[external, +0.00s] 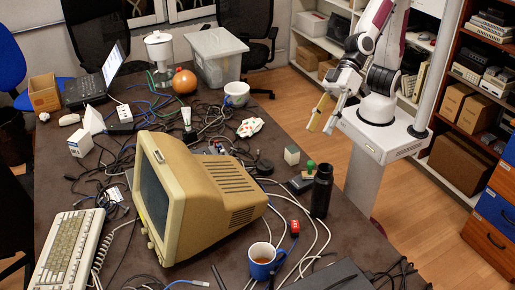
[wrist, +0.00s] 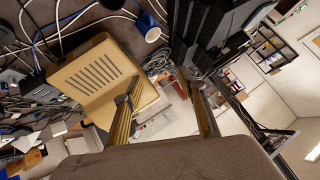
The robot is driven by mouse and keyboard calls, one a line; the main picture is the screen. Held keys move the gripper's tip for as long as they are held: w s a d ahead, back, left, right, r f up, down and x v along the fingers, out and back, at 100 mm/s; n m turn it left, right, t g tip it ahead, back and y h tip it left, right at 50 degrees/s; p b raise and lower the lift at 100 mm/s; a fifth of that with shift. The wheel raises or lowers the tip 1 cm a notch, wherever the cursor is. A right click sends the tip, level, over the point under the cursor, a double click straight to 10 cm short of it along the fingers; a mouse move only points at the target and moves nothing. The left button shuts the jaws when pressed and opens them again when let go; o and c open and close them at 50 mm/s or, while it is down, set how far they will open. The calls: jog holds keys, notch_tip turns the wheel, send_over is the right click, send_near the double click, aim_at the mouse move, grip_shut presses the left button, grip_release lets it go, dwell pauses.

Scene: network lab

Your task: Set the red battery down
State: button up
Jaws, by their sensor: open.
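A small red block (external: 295,228), which looks like the red battery, rests on the dark table among white cables, between the black bottle and the blue mug. My gripper (external: 322,114) is beyond the table's right edge, near my base, well apart from the red block. Its two yellowish fingers are spread, with nothing visible between them in the external view. In the wrist view my gripper (wrist: 166,115) also shows its fingers wide apart, with no red block seen between them. I cannot make out the red block in the wrist view.
A black bottle (external: 322,190) stands upright near the right edge. A blue mug (external: 262,262) with brown liquid is at the front. A beige monitor (external: 190,200) fills the middle. Cables cover much of the table (external: 350,240); its right front part has bare room. Shelves (external: 460,150) stand behind.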

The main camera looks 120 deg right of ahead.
jog(key=s+d+f+g+h, duration=0.1)
jog(key=s+d+g+h, duration=0.2)
jog(key=s+d, duration=1.9)
jog(key=shift+s+d+n+g+h, duration=0.35)
jog(key=shift+s+h, duration=0.55)
jog(key=shift+s, duration=0.25)
